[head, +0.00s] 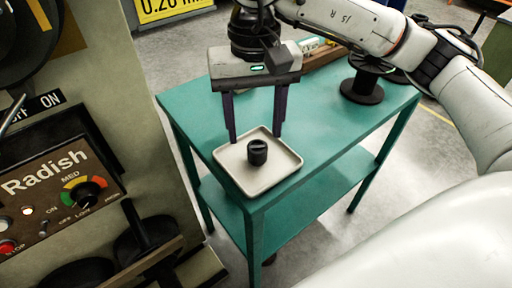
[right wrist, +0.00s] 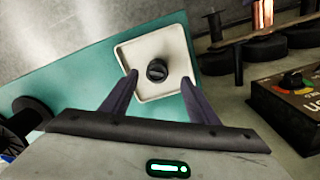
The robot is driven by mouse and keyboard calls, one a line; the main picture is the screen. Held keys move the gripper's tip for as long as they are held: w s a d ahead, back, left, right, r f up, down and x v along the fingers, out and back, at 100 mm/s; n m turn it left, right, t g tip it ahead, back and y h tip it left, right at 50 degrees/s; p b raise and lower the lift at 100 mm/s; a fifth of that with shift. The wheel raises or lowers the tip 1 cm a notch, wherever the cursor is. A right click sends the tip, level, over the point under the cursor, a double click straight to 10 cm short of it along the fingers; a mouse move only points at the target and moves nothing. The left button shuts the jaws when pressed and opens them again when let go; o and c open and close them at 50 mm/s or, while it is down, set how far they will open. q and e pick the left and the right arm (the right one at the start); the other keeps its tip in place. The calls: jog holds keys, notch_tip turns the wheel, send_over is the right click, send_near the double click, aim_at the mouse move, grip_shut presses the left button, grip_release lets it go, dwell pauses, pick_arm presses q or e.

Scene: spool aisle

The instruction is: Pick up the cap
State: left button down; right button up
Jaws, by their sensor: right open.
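The cap (head: 257,152) is a small black cylinder with a slot or ridge across its top. It stands upright on a square off-white tray (head: 236,174) at the near end of the green table. In the right wrist view the cap (right wrist: 157,70) sits near the middle of the tray (right wrist: 185,50), beyond and between the fingertips. My right gripper (head: 256,139) points down over the tray, its two dark fingers spread wide with nothing between them. In the right wrist view the gripper (right wrist: 158,78) is also open. My left gripper is not in view.
A black spool (head: 362,88) stands at the right on the green table (head: 315,125), near a brown wooden piece (head: 322,57). A machine panel marked Radish (head: 60,185) stands close on the left. The table between tray and spool is clear.

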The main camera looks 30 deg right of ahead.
aim_at(257, 146)
jog(key=shift+w+d+f+p, duration=0.1)
jog(key=shift+d+f+p, duration=0.1)
jog(key=shift+f, duration=1.4)
jog(key=shift+d+f+p, duration=0.15)
jog(key=shift+f+p, duration=0.05)
jog(key=shift+f, duration=1.35)
jog(key=c, duration=1.3)
